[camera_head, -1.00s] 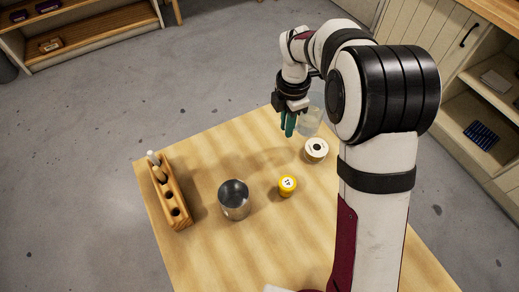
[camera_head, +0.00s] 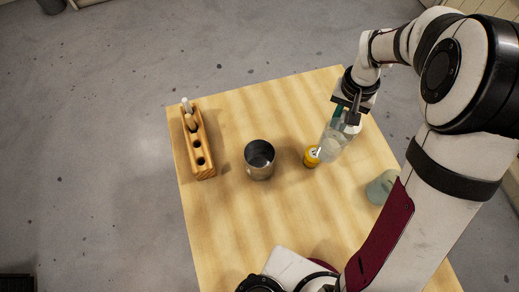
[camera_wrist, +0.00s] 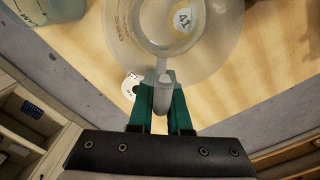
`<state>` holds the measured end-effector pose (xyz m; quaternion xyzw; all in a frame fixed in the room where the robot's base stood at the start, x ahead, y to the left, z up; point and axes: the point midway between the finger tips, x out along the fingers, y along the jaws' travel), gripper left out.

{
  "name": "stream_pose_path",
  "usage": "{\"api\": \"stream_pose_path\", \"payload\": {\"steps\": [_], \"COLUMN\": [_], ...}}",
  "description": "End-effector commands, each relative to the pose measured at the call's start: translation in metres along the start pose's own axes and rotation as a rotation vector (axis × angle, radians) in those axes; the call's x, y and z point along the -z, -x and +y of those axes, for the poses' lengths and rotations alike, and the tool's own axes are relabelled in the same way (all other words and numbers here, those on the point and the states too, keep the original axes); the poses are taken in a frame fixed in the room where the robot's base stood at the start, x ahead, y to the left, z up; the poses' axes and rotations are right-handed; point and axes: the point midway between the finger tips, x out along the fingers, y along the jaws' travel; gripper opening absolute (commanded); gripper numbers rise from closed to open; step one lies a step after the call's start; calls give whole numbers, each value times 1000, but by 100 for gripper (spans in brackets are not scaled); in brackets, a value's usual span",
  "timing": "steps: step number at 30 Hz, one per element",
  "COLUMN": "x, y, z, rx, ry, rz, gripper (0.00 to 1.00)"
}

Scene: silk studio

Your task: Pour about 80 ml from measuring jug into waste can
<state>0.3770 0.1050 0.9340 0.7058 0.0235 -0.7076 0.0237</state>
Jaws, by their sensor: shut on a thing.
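The clear measuring jug (camera_head: 333,146) hangs from my gripper (camera_head: 348,112) over the right part of the table. In the wrist view, the green fingers (camera_wrist: 163,105) are shut on its handle (camera_wrist: 162,88), and its see-through body (camera_wrist: 125,25) lies beyond them. The jug looks roughly upright; its liquid level cannot be told. The waste can (camera_head: 259,161), an open grey metal cylinder, stands upright on the table, left of the jug and apart from it. Its inside is dark.
A yellow-sided container (camera_head: 311,157) stands between can and jug; its label shows through the jug in the wrist view. A pale glass vessel (camera_head: 383,187) stands at right. A white round item (camera_wrist: 129,87) lies near the fingers. A wooden rack (camera_head: 197,142) stands left. The front table is clear.

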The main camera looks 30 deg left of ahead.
Motion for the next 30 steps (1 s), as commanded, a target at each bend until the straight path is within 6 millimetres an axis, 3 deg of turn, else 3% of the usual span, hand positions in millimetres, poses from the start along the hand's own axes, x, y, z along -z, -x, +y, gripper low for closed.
{"api": "stream_pose_path", "payload": {"steps": [6,12,30], "x": [-11,-18,-20], "y": [-6,-9,-5], "z": [12,18,17], "rx": [1,2,-22], "ry": [-541,-858,-935], "rz": [0,1,46], "gripper": [0,0,0]}}
